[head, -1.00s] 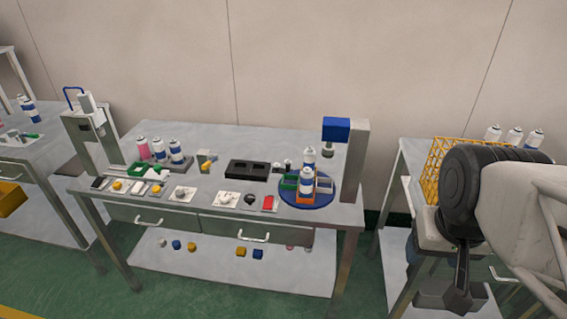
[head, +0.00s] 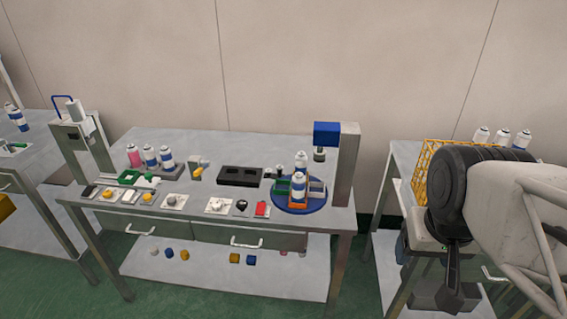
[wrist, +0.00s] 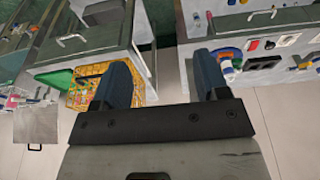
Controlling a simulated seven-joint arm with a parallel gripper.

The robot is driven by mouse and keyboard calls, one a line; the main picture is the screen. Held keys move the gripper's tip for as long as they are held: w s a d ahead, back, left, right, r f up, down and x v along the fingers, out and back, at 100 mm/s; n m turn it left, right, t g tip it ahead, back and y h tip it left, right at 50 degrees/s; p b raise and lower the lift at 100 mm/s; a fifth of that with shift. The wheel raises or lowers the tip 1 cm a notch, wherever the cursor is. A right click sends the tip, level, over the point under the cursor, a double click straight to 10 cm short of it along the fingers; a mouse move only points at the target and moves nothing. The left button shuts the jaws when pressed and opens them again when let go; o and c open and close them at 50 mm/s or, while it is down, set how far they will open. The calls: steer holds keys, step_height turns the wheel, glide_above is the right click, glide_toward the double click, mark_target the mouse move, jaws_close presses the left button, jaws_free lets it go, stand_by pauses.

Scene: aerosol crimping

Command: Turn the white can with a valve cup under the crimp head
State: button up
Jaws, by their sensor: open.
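A blue round turntable (head: 285,208) stands at the right end of the middle table, with several coloured holders on it. Two white cans with blue bands stand on it, a front can (head: 298,188) in an orange holder and a can behind it (head: 301,167). I cannot tell whether either has a valve cup. The blue crimp head (head: 327,134) juts left from a grey column above the turntable's back right. My gripper (wrist: 165,85) is open and empty in the wrist view, well away from the turntable. In the head view my arm is at the right, apart from the table.
A black block with recesses (head: 240,176) and several small parts lie on the table. Several cans, one of them pink (head: 134,156), stand at its left. A yellow wire basket (head: 424,170) and several cans are on the right table.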

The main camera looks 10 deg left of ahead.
steer(key=w+a+n, duration=0.5)
steer(key=w+a, duration=0.1)
steer(key=w, duration=0.7)
steer(key=n+g, duration=0.3)
steer(key=n, duration=1.2)
glide_above(240, 203)
steer(key=d, duration=0.1)
step_height(240, 203, down, 20)
steer(key=shift+f, duration=0.25)
steer(key=shift+a+f, duration=0.35)
steer(key=shift+a, duration=0.05)
steer(key=shift+f, duration=3.9)
